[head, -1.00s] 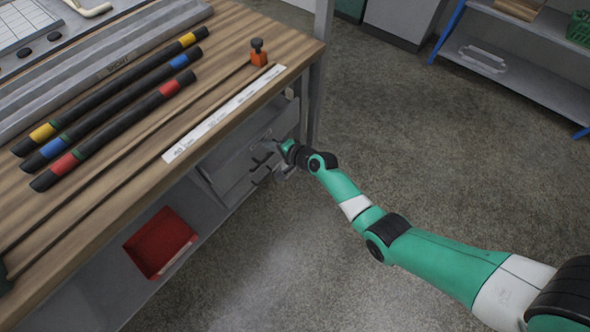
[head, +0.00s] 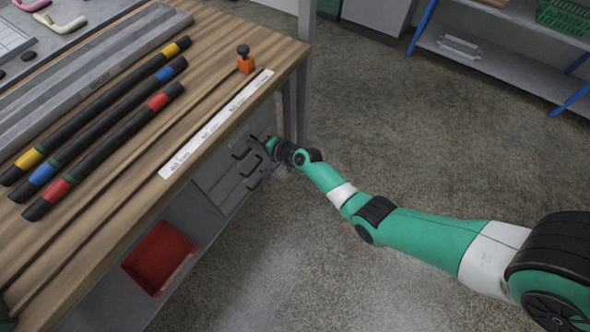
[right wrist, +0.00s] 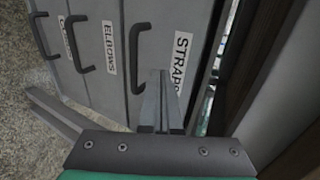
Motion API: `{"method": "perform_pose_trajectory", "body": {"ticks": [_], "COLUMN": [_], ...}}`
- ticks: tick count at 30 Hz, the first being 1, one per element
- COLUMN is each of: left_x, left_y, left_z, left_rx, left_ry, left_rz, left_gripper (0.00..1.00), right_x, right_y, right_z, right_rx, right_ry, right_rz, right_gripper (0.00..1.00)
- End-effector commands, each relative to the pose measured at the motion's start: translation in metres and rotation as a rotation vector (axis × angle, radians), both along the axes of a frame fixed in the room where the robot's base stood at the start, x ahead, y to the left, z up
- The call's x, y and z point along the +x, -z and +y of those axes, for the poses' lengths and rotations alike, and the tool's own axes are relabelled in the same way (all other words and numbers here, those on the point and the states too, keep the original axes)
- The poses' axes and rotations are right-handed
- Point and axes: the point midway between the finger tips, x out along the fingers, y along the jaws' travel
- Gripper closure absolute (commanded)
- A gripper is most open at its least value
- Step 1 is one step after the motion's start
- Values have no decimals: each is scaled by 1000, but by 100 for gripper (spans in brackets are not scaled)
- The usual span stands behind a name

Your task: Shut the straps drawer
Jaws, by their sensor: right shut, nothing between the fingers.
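The straps drawer (right wrist: 160,20) is the grey front with a white STRAPS label (right wrist: 181,58) and a dark bar handle (right wrist: 134,48), on the right of the drawer row in the right wrist view. Its front looks nearly in line with its neighbours. A narrow dark gap shows along its right edge, so I cannot tell whether it is fully flush. My right gripper (right wrist: 159,76) is shut and empty, its fingertips against or just before this front, beside the handle. In the head view my right gripper (head: 267,160) is small at the drawer unit.
The elbows drawer (right wrist: 92,30) and another drawer (right wrist: 55,35) sit beside it with similar handles. The wooden bench top (head: 215,55) overhangs the unit, and a bench leg (head: 303,70) stands close to my wrist. A red bin (head: 158,257) is on the lower shelf. Open floor lies right.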

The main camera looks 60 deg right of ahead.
Motion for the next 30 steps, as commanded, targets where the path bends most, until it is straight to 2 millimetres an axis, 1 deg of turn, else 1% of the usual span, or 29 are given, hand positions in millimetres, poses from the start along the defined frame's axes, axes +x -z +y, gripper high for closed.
{"method": "perform_pose_trajectory", "body": {"ticks": [1,4,12,15,18,30], "left_x": [0,0,0,0,0,0], "left_y": [-9,-18,-34,-36,-36,-36], "left_z": [0,0,0,0,0,0], "left_rx": [0,0,0,0,0,0], "left_ry": [0,0,0,0,0,0], "left_rz": [0,0,0,0,0,0], "left_gripper": [55,55,55,55,55,55], "right_x": [-8,-22,-60,-69,-71,-71], "right_y": [-4,-4,-2,-1,-1,0], "right_z": [0,0,1,2,2,2], "right_rx": [0,1,0,1,0,0], "right_ry": [1,2,1,0,0,0], "right_rz": [1,2,1,1,-1,-1], "right_gripper": [100,100,100,100,100,100]}}
